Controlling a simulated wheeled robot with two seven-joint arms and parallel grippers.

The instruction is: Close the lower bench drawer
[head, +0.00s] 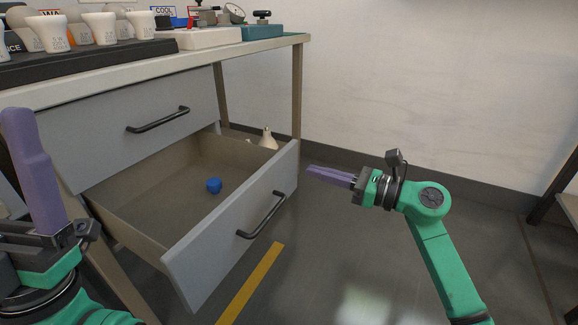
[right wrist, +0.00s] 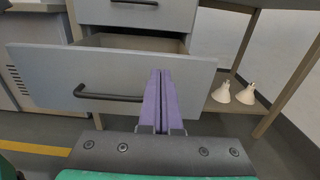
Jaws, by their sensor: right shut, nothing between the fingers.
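The lower bench drawer (head: 230,226) is pulled well out, with its grey front and black bar handle (head: 262,214) facing the open floor. A small blue ball-like object (head: 214,185) lies inside it. In the right wrist view the drawer front (right wrist: 110,75) spans the picture, with its handle (right wrist: 108,94) left of the fingers. My right gripper (head: 309,171) is shut and empty, just right of the drawer front's far end in the head view; contact cannot be told. My left gripper (head: 28,150) is at the left edge, its purple fingers pointing up; its opening is unclear.
The upper drawer (head: 130,125) is closed. The bench top (head: 170,65) carries several bulbs in a dark rack (head: 90,61) and small devices. White bulbs (right wrist: 232,93) stand on a low shelf beside the drawer. Open floor lies in front, with a yellow line (head: 250,285).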

